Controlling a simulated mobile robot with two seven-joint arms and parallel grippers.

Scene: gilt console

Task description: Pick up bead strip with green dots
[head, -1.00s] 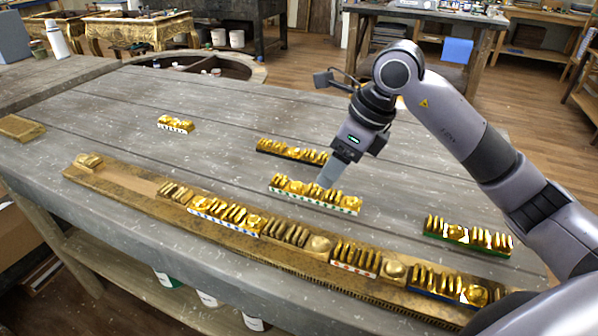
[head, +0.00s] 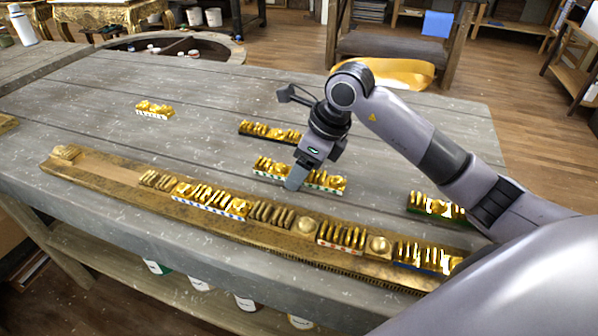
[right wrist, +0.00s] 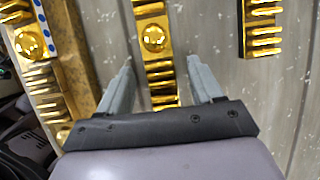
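The bead strip with green dots (head: 327,183) is a row of gold beads on a white dotted edge. It lies on the grey table behind the long carved rail. My right gripper (head: 296,182) points down at its middle and hides part of it. In the right wrist view, the gripper (right wrist: 161,66) is open, with one finger on each side of the strip (right wrist: 153,38). A gap shows between each finger and the beads. The strip's dots are hidden there. My left gripper is not in view.
The carved rail (head: 105,181) holds a blue-dotted strip (head: 210,199), a red-dotted strip (head: 341,236) and a blue-edged strip (head: 420,257). A black-edged strip (head: 270,132) lies behind, a green-edged strip (head: 436,206) to the right, a short strip (head: 154,110) far left.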

